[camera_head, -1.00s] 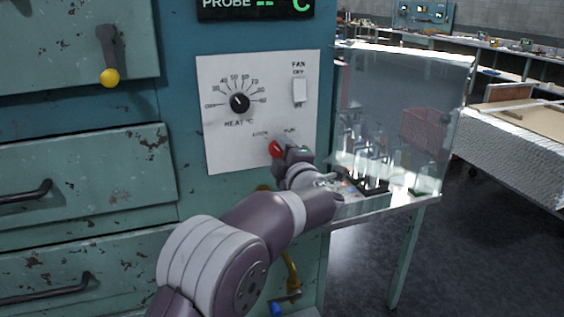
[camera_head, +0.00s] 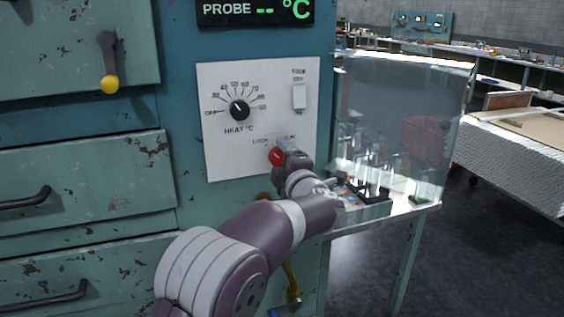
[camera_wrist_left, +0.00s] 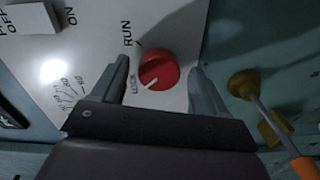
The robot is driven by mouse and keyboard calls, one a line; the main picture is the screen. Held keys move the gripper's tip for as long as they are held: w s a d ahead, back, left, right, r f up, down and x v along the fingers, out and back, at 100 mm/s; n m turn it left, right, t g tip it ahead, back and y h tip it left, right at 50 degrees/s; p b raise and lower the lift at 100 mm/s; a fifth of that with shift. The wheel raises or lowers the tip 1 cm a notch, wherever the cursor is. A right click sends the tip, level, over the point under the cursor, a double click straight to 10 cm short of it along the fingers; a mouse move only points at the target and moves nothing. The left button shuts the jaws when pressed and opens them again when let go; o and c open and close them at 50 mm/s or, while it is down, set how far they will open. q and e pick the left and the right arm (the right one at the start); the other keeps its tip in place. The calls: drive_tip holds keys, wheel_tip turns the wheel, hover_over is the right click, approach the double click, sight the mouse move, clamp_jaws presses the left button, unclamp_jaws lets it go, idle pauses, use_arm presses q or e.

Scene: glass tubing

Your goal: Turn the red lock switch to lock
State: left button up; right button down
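The red lock switch (camera_head: 276,156) is a round knob low on the white control panel (camera_head: 225,160). In the left wrist view the knob (camera_wrist_left: 158,70) has a white mark on its lower-left part, close to the printed LOCK label; RUN is printed above that. My left gripper (camera_head: 285,156) is at the knob and partly covers it in the head view. In the left wrist view its two fingers (camera_wrist_left: 158,74) are apart, one on each side of the knob, with visible gaps. My right gripper is not in view.
A black heat dial (camera_head: 239,109) and a white fan switch (camera_head: 299,96) sit above on the panel. A clear shield (camera_head: 400,110) and glassware stand to the right. Teal drawers are on the left.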

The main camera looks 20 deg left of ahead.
use_arm(q)
drive_tip(key=v, duration=1.2)
drive_tip(key=shift+s+d, duration=0.2)
drive_tip(key=shift+s, duration=0.1)
